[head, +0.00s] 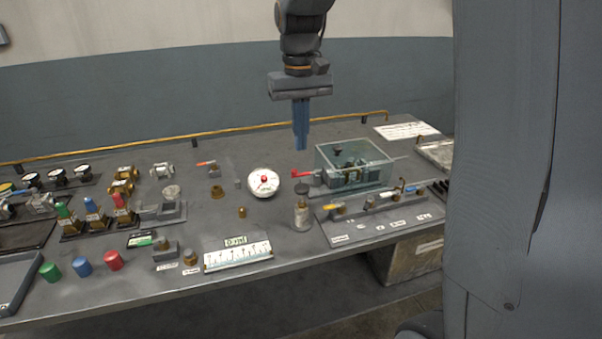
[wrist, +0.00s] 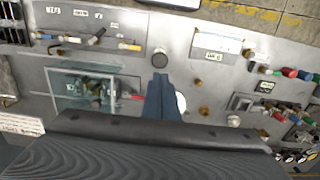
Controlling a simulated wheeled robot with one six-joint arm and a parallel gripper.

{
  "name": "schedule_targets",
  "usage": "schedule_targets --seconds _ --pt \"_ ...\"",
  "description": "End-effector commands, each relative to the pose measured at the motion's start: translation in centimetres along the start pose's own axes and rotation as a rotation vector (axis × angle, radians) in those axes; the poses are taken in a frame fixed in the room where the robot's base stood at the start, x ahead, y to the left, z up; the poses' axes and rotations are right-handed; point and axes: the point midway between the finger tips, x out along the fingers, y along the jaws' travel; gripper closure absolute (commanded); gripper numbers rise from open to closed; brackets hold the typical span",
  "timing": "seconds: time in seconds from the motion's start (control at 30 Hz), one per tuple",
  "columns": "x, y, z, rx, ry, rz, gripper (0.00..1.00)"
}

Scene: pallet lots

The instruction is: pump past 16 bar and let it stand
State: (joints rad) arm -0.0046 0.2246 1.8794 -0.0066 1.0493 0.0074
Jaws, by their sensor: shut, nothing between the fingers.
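A round white dial gauge (head: 264,182) with a red centre sits on the bench; its reading is too small to tell. In the wrist view the gauge (wrist: 181,102) is partly hidden behind my fingers. Right of it in the head view stands a clear box (head: 353,165) with dark fittings inside and a red lever (head: 300,174) at its left side. The box also shows in the wrist view (wrist: 85,90). My gripper (head: 301,148) points down, shut and empty, above the bench near the box and the gauge. Its blue fingers show in the wrist view (wrist: 160,78).
A dark-capped cylinder (head: 302,213) stands in front of the box. A strip with coloured-handle valves (head: 380,202) lies front right. A white scale plate (head: 238,255) is at the front edge. Several coloured caps and fittings crowd the left. A brass rail (head: 240,131) runs along the back.

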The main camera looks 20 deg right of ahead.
Motion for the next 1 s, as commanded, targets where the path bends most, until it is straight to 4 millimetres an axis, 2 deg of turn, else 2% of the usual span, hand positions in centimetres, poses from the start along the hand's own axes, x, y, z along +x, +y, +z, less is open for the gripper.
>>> schedule_targets --seconds 0.3,0.5,0.7,1.0 --pt "6.2 0.0 0.2 0.001 -0.005 0.0 1.0" --pt "9.1 0.0 0.2 0.001 -0.004 0.0 1.0" --pt "10.3 0.1 0.1 0.001 -0.001 0.0 1.0" --pt "10.4 0.0 0.0 0.001 0.001 0.0 1.0"
